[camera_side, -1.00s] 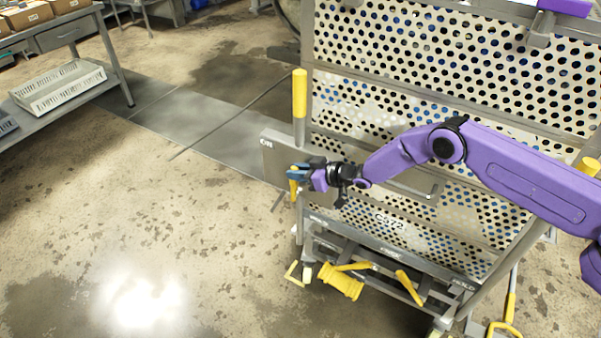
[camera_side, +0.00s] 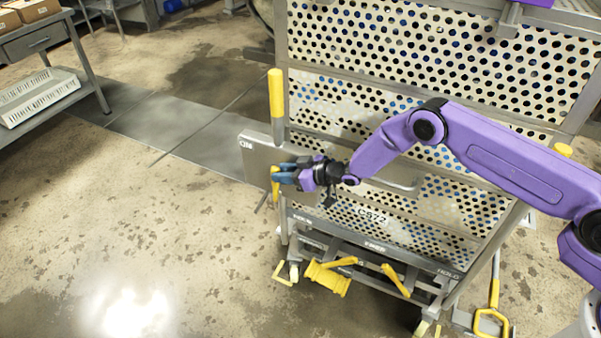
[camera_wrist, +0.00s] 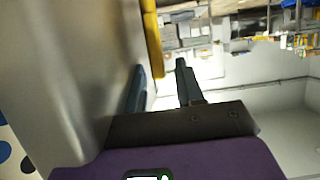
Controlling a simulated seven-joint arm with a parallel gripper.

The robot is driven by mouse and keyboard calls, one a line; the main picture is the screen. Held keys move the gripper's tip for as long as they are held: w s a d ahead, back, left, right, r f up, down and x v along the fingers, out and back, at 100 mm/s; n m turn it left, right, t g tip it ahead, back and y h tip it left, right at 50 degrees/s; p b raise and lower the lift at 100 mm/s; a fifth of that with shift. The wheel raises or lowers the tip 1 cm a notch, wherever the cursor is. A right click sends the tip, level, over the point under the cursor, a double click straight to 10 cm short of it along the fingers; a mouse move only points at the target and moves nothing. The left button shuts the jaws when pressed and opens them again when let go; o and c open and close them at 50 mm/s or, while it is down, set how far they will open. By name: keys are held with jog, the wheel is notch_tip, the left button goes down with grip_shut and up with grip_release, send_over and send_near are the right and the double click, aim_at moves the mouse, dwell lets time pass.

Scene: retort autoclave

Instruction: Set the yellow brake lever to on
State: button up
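The yellow brake lever (camera_side: 275,185) hangs at the grey plate (camera_side: 257,160) on the cart's left post. "ON" is marked at the plate's upper left corner. My gripper (camera_side: 281,173), with blue fingertips, is at the lever and partly hides it in the side view. In the wrist view the fingers of my gripper (camera_wrist: 163,85) are apart. A yellow bar (camera_wrist: 152,40), apparently the lever, shows between them, nearer the left finger, with a gap to the right finger. Whether a finger touches it is unclear.
A perforated cart (camera_side: 420,95) stands behind my arm. An upright yellow handle (camera_side: 276,93) rises above the plate. Yellow pedals (camera_side: 328,278) are low on the cart. A bench (camera_side: 50,45) stands at the far left. The floor left of the cart is clear.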

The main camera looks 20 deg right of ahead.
jog(key=shift+v, duration=2.9)
jog(key=shift+c, duration=0.3)
jog(key=shift+s+f, duration=0.1)
jog(key=c, duration=0.5)
jog(key=shift+s+f, duration=0.1)
jog(key=shift+f, duration=0.3)
grip_shut()
jog(key=s+d+f+t+y, duration=0.4)
jog(key=s+d+f, duration=0.2)
jog(key=d, duration=0.1)
jog(key=x, duration=1.3)
jog(key=shift+w+a, duration=0.25)
jog(key=shift+a, duration=0.15)
